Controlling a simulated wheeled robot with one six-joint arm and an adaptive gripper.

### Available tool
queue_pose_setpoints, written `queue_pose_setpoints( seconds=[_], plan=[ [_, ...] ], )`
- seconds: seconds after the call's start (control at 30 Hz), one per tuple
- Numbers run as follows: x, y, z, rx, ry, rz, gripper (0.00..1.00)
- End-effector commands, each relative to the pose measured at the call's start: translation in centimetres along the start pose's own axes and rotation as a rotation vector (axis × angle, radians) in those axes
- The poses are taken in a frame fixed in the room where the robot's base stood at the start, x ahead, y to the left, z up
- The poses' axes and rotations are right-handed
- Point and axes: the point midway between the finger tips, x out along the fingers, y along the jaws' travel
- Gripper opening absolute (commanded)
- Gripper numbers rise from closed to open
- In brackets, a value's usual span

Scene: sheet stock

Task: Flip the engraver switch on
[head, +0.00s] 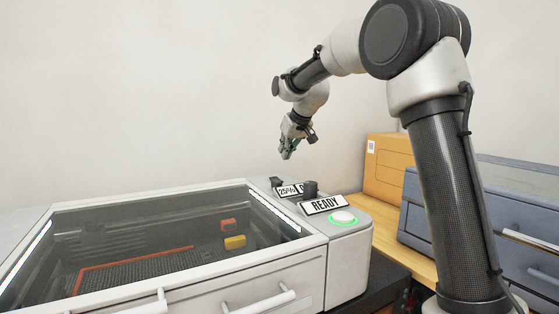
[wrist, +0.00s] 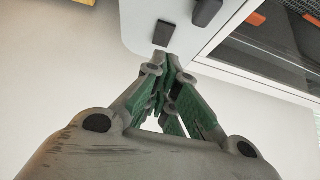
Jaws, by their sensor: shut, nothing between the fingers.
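The engraver (head: 325,262) is a pale grey machine with a dark glass lid and a control strip along its right side. I cannot tell for certain which is the switch. In the wrist view a black block (wrist: 163,33) lies just beyond my fingertips, with a larger black control (wrist: 207,12) to its right. My gripper (head: 286,155) is shut and empty, above the back end of the strip, apart from it. It also shows in the wrist view (wrist: 168,62).
A READY label (head: 324,205) and a green-ringed white button (head: 343,217) are near the strip's front. A 25% label (head: 287,191) and a partly hidden label are behind. An orange box (head: 385,165) and blue-grey case (head: 470,215) stand right. Air above the lid is free.

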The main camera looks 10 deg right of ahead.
Motion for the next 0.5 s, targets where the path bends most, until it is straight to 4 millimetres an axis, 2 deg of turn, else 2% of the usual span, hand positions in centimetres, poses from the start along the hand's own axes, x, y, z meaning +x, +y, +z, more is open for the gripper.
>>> queue_pose_setpoints(
  seconds=[0.1,0.2,0.5],
  plan=[
    [-1.8,0.0,0.4,0.000,0.001,0.000,0.00],
    [-2.5,0.0,0.6,0.000,0.001,0.000,0.00],
    [-2.9,0.0,0.7,0.000,0.000,0.000,0.00]
  ],
)
